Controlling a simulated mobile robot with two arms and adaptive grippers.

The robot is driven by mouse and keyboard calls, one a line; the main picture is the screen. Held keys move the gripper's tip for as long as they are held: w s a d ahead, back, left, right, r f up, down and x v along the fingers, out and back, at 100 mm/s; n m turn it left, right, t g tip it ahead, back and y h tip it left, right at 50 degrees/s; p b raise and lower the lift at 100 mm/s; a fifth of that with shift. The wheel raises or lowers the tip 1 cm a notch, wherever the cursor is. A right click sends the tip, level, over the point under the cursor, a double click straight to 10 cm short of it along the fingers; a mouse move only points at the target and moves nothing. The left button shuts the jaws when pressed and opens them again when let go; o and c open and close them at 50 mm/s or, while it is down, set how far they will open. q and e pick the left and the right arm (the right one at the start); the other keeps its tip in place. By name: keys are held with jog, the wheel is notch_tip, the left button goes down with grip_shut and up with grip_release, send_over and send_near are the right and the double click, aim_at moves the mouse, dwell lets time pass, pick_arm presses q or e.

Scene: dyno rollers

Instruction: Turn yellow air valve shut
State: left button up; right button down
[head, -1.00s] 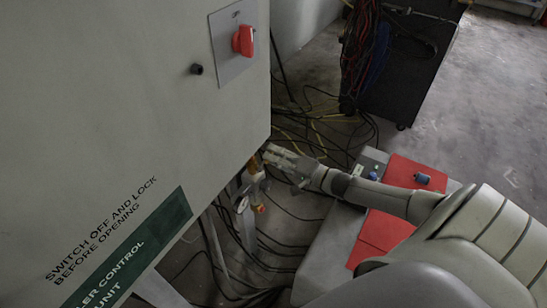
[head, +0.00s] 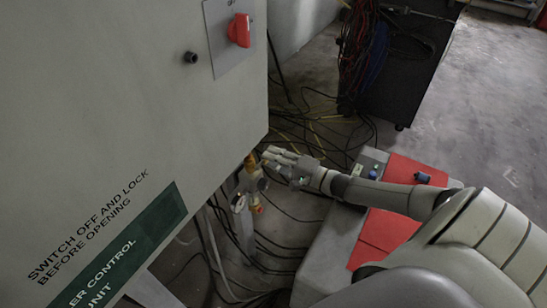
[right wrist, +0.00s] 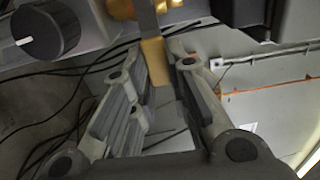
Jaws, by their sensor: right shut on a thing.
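The yellow air valve (head: 250,161) sits on a pipe fitting under the lower right corner of the grey control cabinet. A round white-faced gauge (head: 239,203) is below it. My right gripper (head: 268,157) reaches in from the right, its fingertips at the valve. In the right wrist view, my right gripper (right wrist: 158,68) has its fingers either side of the yellow valve handle (right wrist: 154,58) and is shut on it. The fingers partly hide the handle in the head view. My left gripper is not in view.
The grey cabinet (head: 110,110) with a red rotary switch (head: 239,30) fills the left. A grey box with a red top (head: 385,240) stands under my right arm. Cables (head: 290,235) lie on the floor. A black cart (head: 405,65) stands behind.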

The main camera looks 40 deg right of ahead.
jog(key=c, duration=1.4)
grip_release()
jog(key=shift+f, duration=0.1)
jog(key=v, duration=1.2)
